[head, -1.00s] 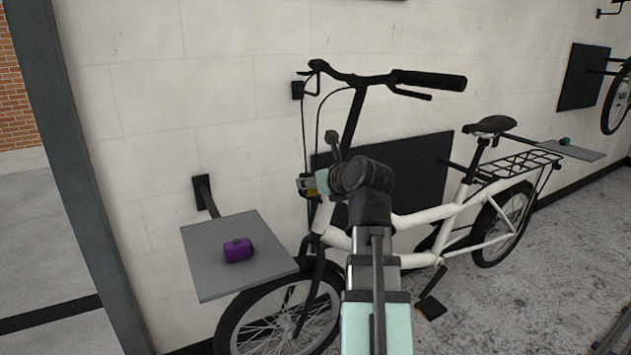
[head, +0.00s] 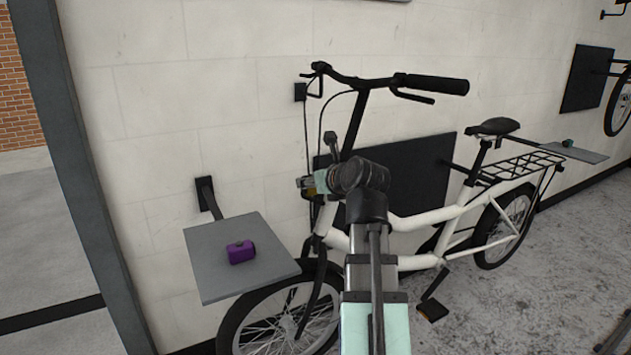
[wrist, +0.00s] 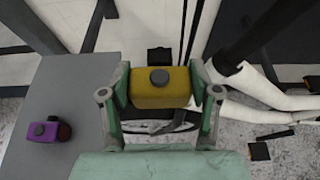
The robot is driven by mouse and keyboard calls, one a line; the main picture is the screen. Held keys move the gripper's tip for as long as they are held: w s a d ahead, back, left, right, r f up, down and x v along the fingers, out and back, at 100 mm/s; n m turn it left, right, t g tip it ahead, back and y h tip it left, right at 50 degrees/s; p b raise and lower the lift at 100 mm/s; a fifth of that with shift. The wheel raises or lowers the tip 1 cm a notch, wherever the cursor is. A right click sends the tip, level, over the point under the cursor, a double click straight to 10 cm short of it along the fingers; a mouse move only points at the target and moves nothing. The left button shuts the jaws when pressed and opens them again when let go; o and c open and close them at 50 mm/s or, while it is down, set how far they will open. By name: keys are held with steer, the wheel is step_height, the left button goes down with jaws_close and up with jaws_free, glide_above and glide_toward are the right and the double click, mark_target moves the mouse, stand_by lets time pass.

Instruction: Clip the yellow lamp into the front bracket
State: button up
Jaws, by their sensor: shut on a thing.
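The yellow lamp (wrist: 160,88), a rounded box with a dark round knob, sits between the fingers of my gripper (wrist: 160,80) in the wrist view. My gripper is shut on its two sides. In the head view my gripper (head: 313,184) is at the front of the white bike, near the head tube, and mostly hides the lamp. A small black block (wrist: 160,56), likely the front bracket, shows just beyond the lamp in the wrist view. I cannot tell whether the lamp touches it.
A grey shelf (head: 215,268) on the wall at left holds a purple lamp (head: 241,252), also seen in the wrist view (wrist: 47,131). The white bike (head: 440,222) stands along the wall with handlebars above my gripper. Another shelf (head: 590,155) is at far right.

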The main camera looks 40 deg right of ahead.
steer(key=shift+w, duration=0.15)
steer(key=o, duration=1.3)
steer(key=shift+c, duration=0.2)
steer(key=v, duration=1.2)
